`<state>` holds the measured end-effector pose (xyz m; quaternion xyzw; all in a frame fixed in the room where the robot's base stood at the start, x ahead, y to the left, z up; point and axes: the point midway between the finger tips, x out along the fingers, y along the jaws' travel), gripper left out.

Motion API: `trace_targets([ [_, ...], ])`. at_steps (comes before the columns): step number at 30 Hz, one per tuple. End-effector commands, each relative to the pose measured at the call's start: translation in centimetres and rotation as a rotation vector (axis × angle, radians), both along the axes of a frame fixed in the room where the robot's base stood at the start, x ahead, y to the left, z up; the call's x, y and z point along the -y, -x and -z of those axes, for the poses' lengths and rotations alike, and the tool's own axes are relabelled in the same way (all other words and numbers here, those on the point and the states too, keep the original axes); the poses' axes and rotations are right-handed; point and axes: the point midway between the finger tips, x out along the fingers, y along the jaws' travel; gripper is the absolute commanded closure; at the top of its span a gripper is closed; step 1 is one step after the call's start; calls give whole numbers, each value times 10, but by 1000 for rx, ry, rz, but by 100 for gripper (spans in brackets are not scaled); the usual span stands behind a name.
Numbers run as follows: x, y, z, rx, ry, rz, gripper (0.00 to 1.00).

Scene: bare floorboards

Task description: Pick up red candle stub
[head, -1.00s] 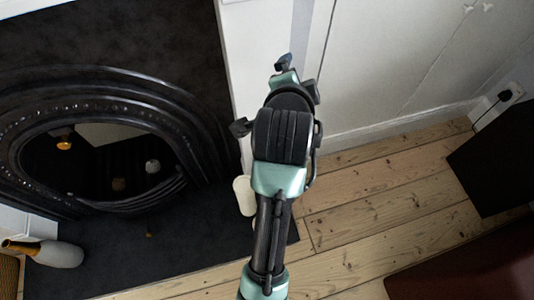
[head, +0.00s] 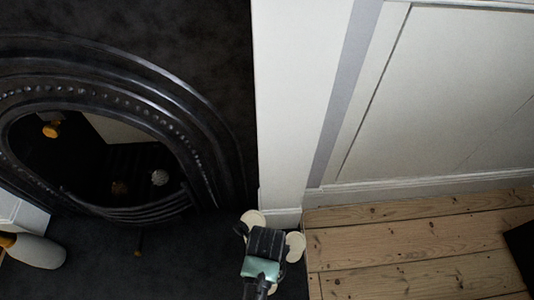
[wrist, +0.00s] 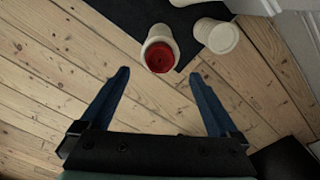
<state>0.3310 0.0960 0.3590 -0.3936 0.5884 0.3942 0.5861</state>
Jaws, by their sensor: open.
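The red candle stub (wrist: 160,57) shows in the wrist view as a round red top inside a white, cup-like cylinder (wrist: 156,32). It lies just beyond the fingertips, roughly midway between them. My gripper (wrist: 158,76) is open, its two blue fingers spread wide with nothing between them. In the head view my gripper (head: 267,236) is low at the dark hearth's right edge, among pale round-topped cylinders. I cannot make out the red top there; my arm may hide it.
A second white cylinder (wrist: 218,36) stands close to the right of the stub. The dark hearth (head: 190,265) ends at bare floorboards (head: 420,245). A white wall pillar (head: 292,110) rises behind. A pale vase (head: 38,251) lies far left.

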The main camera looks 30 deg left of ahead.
Motion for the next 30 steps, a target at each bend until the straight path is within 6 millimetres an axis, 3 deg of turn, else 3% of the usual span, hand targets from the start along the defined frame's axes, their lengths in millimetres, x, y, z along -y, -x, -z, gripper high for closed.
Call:
trace_targets([
  [1,0,0,9,1,-1,0,4],
  [10,0,0,24,3,-1,-1,4],
  [19,0,1,63,3,-1,-3,4],
  [27,1,1,64,3,-1,-2,4],
  [30,1,1,64,4,-1,-2,18],
])
